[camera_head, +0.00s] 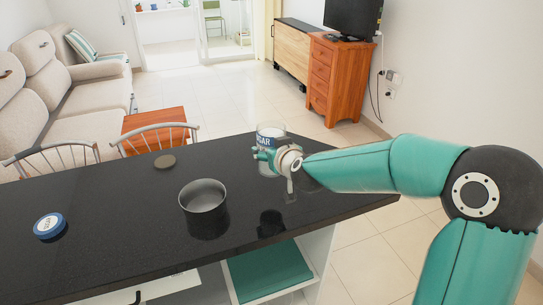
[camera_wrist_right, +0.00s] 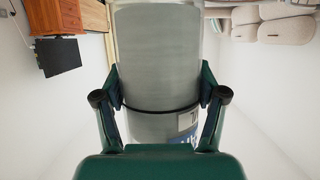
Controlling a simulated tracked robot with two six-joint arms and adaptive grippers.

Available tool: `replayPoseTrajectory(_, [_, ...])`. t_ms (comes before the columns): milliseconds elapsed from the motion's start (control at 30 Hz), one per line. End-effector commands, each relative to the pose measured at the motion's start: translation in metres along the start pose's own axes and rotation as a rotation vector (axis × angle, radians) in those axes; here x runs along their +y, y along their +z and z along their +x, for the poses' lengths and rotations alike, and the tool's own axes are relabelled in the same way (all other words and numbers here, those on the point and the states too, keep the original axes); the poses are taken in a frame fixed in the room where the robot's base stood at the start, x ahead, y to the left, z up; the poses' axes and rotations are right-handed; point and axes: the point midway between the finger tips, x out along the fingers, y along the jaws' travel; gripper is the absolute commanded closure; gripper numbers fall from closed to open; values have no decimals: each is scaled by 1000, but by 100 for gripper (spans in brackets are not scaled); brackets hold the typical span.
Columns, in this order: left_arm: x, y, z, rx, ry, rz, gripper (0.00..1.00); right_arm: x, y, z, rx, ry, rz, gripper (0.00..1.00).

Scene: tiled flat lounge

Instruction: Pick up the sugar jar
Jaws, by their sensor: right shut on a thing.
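The sugar jar (camera_head: 271,132) is a clear jar with a blue-and-white label reading "GAR", at the far right part of the black counter in the head view. My right gripper (camera_head: 272,157) is shut on it, and the gripper partly hides its lower part. In the right wrist view the jar (camera_wrist_right: 155,50) fills the middle, with grey-white contents, and my right gripper's fingers (camera_wrist_right: 160,88) press on both sides of it. A dark patch on the counter lies apart below the jar, so it seems held above the top. My left gripper is not in view.
On the black counter (camera_head: 110,205) stand a dark metal pot (camera_head: 203,194), a blue-and-white round lid or tin (camera_head: 49,225) and a small brownish disc (camera_head: 165,161). Chairs (camera_head: 155,138) stand behind the counter. Tiled floor lies open beyond its right end.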

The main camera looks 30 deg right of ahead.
Motion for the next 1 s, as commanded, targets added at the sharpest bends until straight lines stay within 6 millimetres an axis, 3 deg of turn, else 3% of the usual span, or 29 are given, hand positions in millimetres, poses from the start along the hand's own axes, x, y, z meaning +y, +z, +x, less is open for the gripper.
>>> replayPoseTrajectory(100, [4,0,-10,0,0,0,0,0,-18,-7,5,0,1,78])
replayPoseTrajectory(500, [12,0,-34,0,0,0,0,0,-57,-23,4,0,0,78])
replayPoseTrajectory(1000, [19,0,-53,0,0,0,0,0,-84,-34,3,0,0,78])
